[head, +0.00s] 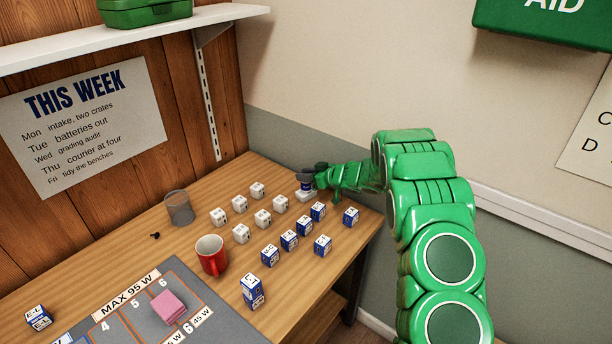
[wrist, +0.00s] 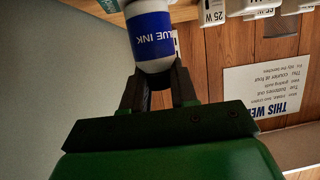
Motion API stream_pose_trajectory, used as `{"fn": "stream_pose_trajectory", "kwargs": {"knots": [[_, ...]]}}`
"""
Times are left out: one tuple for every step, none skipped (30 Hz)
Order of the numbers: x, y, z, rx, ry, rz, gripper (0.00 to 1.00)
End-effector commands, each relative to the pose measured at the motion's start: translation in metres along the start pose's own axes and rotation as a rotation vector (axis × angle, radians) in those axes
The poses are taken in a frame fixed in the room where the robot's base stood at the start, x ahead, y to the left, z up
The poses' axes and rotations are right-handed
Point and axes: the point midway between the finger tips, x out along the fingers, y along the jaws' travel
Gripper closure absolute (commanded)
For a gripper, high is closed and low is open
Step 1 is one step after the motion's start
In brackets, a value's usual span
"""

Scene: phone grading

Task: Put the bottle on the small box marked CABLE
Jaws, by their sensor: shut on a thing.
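My gripper (head: 311,178) is at the far right corner of the bench, in the head view. It is shut on a white bottle (head: 306,184) with a blue label. In the wrist view the bottle (wrist: 151,34) reads BLUE INK and sits between the dark fingers (wrist: 156,85); its top end in that view is cut off by the frame. Something white (head: 305,195) shows just under the bottle in the head view; I cannot tell whether they touch. I cannot read CABLE on any small box.
Small white boxes (head: 239,204) stand in rows left of several blue-and-white boxes (head: 289,240). A red mug (head: 211,255), a grey mesh cup (head: 179,207), and a grey mat (head: 212,306) with a pink block (head: 168,307) are nearer. The wall is close behind my gripper.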

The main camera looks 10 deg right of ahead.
Motion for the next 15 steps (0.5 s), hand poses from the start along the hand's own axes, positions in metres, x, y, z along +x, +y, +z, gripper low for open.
{"fn": "stream_pose_trajectory", "kwargs": {"knots": [[0.0, 0.0001, 0.0, 0.0, 0.0, 0.0, 1.0], [0.0, 0.0001, 0.0003, 0.0, 0.0, 0.0, 1.0], [0.0003, 0.0001, 0.0009, 0.0, 0.0, 0.0, 1.0], [0.0005, 0.0001, 0.0016, 0.001, 0.0, 0.0, 1.0], [0.0008, 0.0001, 0.0022, 0.001, 0.0, 0.0, 1.0], [0.001, 0.0, 0.0027, 0.001, 0.0, 0.0, 0.71], [0.0009, 0.0001, 0.0024, 0.0, 0.0, 0.0, 0.66], [0.0009, 0.0, 0.0024, 0.0, 0.0, 0.0, 0.62], [0.0008, 0.0001, 0.0023, 0.0, 0.0, 0.0, 0.56], [0.0008, 0.0001, 0.0023, 0.0, 0.0, 0.0, 0.51], [0.0008, 0.0001, 0.0023, 0.0, 0.0, 0.0, 0.47], [0.0009, 0.0, 0.0023, 0.0, 0.0, 0.0, 0.47], [0.0009, 0.0, 0.0023, 0.0, 0.0, 0.0, 0.47], [0.0009, 0.0, 0.0023, 0.0, 0.0, 0.0, 0.47], [0.0008, 0.0, 0.0024, 0.0, 0.0, 0.0, 0.47]]}}
